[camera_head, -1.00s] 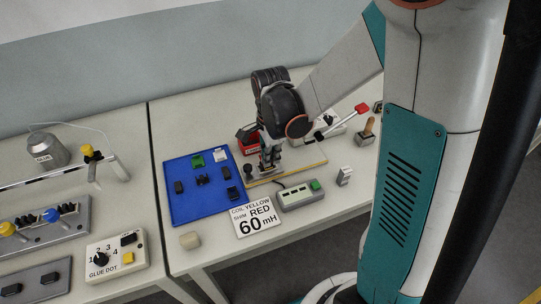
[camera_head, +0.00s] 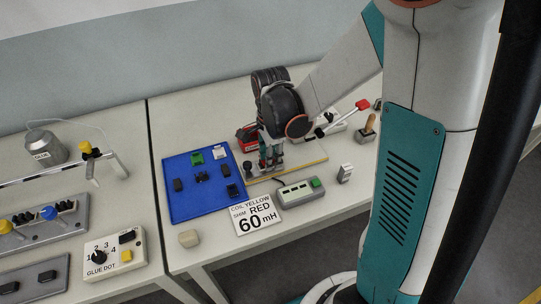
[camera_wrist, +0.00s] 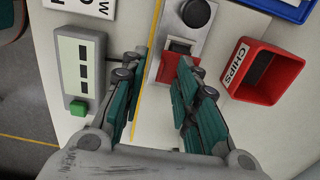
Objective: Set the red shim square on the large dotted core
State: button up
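My gripper (camera_wrist: 164,66) points down at the fixture board beside the blue tray; it also shows in the head view (camera_head: 270,166). Its two fingers stand apart, with a visible gap. A red piece (camera_wrist: 171,72), likely the red shim, lies between and beyond the fingertips on a grey block, its right side partly covered by the right finger. I see no firm grip on it. Several black parts, perhaps cores, lie on the blue tray (camera_head: 182,208); one black part (camera_head: 233,190) is at its right edge. Dots are too small to make out, so I cannot tell the large dotted core.
A black round knob (camera_wrist: 197,12) stands at the block's far end. A red CHIPS bin (camera_wrist: 262,72) is to its right. A grey box with a green button (camera_head: 301,193) and a card reading shim RED (camera_head: 256,216) lie in front.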

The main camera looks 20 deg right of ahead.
notch_tip(320, 180, up, 12)
jog(key=s+r+n+t, duration=0.2)
jog(key=s+n, duration=0.4)
jog(key=n, duration=0.3)
jog(key=s+r+n+t, duration=0.3)
jog(key=s+n+t, duration=0.2)
jog(key=s+n, duration=0.2)
jog(key=shift+a+r+n, duration=0.2)
jog(key=shift+r+n, duration=0.1)
jog(key=shift+n, duration=0.7)
